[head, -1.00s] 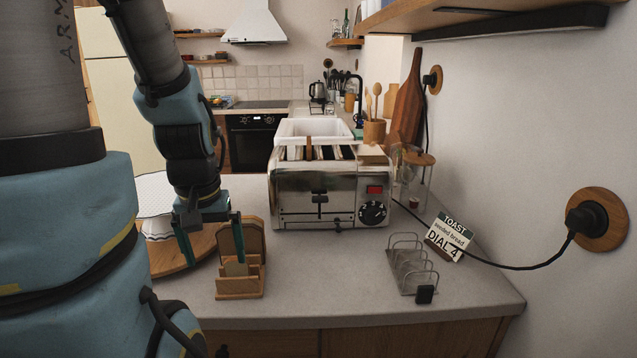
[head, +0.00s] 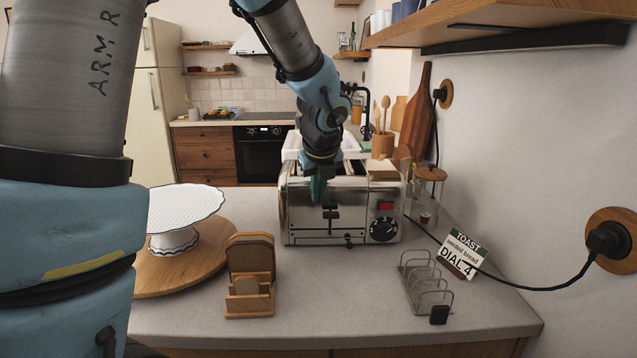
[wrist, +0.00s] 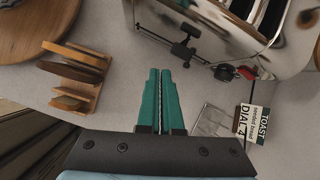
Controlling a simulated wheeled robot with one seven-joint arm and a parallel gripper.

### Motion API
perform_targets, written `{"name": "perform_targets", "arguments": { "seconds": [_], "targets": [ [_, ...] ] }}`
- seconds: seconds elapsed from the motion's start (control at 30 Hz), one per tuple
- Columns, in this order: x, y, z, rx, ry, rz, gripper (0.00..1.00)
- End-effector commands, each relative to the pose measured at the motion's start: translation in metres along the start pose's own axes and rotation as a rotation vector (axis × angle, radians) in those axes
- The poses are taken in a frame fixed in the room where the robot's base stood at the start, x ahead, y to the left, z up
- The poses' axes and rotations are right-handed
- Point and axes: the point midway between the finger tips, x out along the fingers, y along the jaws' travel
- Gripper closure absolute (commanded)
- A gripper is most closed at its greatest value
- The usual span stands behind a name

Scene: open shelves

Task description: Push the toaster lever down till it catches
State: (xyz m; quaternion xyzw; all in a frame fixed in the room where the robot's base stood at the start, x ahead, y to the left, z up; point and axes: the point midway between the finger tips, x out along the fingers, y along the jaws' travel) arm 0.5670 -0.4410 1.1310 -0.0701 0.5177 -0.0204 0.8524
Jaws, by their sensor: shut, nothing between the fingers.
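The shiny metal toaster (head: 298,222) stands on the counter, its front facing me; it also shows at the top right of the wrist view (wrist: 225,32). Its dark lever (head: 331,213) sticks out from the front, left of the dial (head: 383,229). In the wrist view the lever (wrist: 183,50) lies just beyond my fingertips. My gripper (head: 318,198) is shut and empty, fingers pointing down near the toaster front, just left of and above the lever. In the wrist view my green fingers (wrist: 160,72) are together. I see no clear contact with the lever.
A cake stand (head: 173,238) sits on a round board. At right are a wire toast rack (head: 425,283), a "DIAL 4" card (head: 460,252) and the toaster's cord. Counter before the toaster is clear.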

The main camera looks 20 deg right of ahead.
Motion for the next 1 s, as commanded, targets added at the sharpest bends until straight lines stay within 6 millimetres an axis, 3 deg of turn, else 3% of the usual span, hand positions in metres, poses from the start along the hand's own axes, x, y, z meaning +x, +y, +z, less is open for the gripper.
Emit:
{"name": "perform_targets", "arguments": {
  "seconds": [0.03, 0.1, 0.2, 0.37, 0.73, 1.0],
  "targets": [
    [-0.002, -0.018, -0.002, 0.119, -0.013, -0.019, 0.97],
    [-0.005, -0.034, -0.003, 0.247, -0.030, -0.034, 0.97],
    [-0.007, -0.046, -0.003, 0.346, -0.046, -0.046, 0.97],
    [0.002, -0.049, -0.004, 0.375, -0.049, -0.048, 0.97],
    [0.053, -0.050, -0.003, 0.369, -0.048, -0.047, 0.97],
    [0.076, -0.052, 0.000, 0.369, -0.048, -0.046, 0.97]
  ]
}}
